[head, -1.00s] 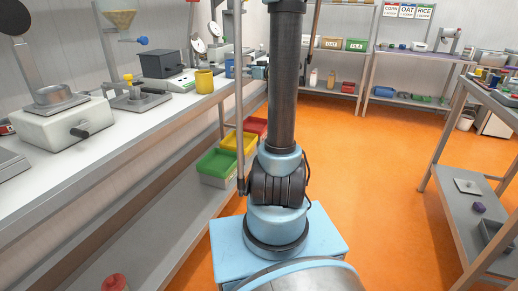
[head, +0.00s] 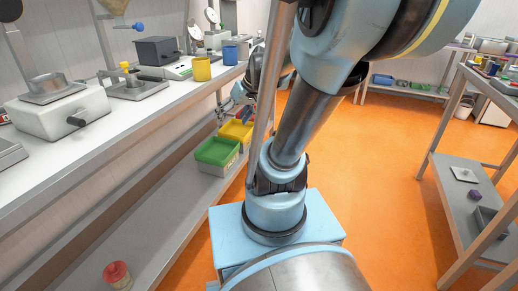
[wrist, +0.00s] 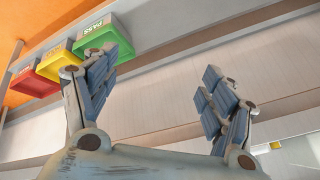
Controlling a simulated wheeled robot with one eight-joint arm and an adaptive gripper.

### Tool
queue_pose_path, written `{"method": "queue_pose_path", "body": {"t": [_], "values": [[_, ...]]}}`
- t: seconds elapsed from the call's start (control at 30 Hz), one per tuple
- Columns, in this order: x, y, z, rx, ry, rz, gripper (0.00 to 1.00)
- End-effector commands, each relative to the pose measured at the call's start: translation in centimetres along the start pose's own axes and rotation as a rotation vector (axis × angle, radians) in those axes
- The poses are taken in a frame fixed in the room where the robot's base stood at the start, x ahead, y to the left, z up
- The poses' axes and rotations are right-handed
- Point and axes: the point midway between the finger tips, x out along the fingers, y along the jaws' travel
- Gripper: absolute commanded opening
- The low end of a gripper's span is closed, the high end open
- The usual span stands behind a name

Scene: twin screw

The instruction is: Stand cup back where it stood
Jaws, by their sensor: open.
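A yellow cup (head: 201,69) stands upright near the front edge of the long white bench (head: 150,105) on the left. A blue cup (head: 230,55) stands upright just beyond it. I cannot tell which of them the task means. My gripper (head: 238,103) is small and partly hidden by my arm in the head view, low beside the bench's front edge. In the wrist view my gripper (wrist: 165,60) shows its two jointed fingers spread wide with nothing between them. No cup shows in the wrist view.
Green (head: 217,151), yellow (head: 236,131) and red bins stand below the bench, close to my gripper. A black box (head: 157,50), scales and other bench devices crowd the bench top. A red-topped jar (head: 117,273) is on the lower shelf. The orange floor (head: 400,170) is clear.

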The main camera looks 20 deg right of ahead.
Motion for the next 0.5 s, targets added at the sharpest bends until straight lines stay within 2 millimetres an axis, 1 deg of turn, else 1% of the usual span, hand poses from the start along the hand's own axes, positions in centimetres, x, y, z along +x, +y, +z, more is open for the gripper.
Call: {"method": "queue_pose_path", "body": {"t": [0.03, 0.1, 0.2, 0.3, 0.4, 0.5], "values": [[0.0, 0.0, 1.9, 0.017, -0.033, 0.029, 0.77], [-0.1, 0.3, 4.5, 0.049, -0.082, 0.079, 0.77], [-0.3, 1.0, 8.0, 0.097, -0.140, 0.156, 0.77], [-0.6, 1.9, 10.9, 0.141, -0.183, 0.232, 0.77], [-0.8, 2.7, 13.1, 0.175, -0.212, 0.294, 0.77], [-1.2, 3.5, 14.4, 0.198, -0.227, 0.337, 0.77]]}}
